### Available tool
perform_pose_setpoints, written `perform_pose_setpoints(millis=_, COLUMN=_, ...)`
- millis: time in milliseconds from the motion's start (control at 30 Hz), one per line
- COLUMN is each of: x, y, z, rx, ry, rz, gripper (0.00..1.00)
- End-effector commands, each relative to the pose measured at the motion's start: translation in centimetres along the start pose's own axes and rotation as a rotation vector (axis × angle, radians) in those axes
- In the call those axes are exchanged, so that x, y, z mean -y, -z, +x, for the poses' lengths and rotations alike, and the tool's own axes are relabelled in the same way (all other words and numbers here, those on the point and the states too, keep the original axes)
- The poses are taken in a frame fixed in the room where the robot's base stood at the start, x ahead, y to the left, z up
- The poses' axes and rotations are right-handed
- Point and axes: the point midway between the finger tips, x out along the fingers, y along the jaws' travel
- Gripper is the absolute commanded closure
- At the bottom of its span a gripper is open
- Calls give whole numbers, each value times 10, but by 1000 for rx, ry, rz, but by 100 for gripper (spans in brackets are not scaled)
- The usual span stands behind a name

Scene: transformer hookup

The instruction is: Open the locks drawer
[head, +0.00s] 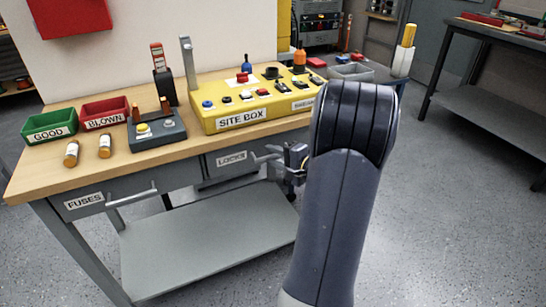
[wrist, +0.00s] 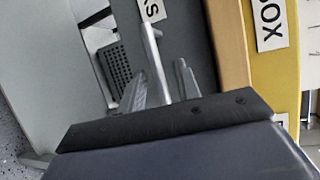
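The locks drawer (head: 218,169) is a grey front with a LOCKS label (head: 231,158), under the right part of the wooden workbench. It looks flush with the bench. Its bar handle (wrist: 157,65) shows in the wrist view, running between the two fingers of my gripper (wrist: 161,82). The fingers stand apart, one on each side of the bar, with a visible gap on the right side. In the head view my gripper (head: 275,157) is at the drawer front, partly hidden by my arm.
The fuses drawer (head: 70,212) with its handle (head: 131,194) is at the left. The yellow site box (head: 215,113), green bin (head: 48,124) and red bin (head: 103,112) stand on the bench. A lower shelf (head: 200,250) lies below.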

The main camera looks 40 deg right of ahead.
Motion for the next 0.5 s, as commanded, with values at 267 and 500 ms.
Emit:
perform_pose_setpoints(millis=267, x=0, y=0, z=6, rx=0, ry=1, rz=0, gripper=68)
perform_pose_setpoints(millis=500, x=0, y=0, z=6, rx=0, ry=1, rz=0, gripper=80)
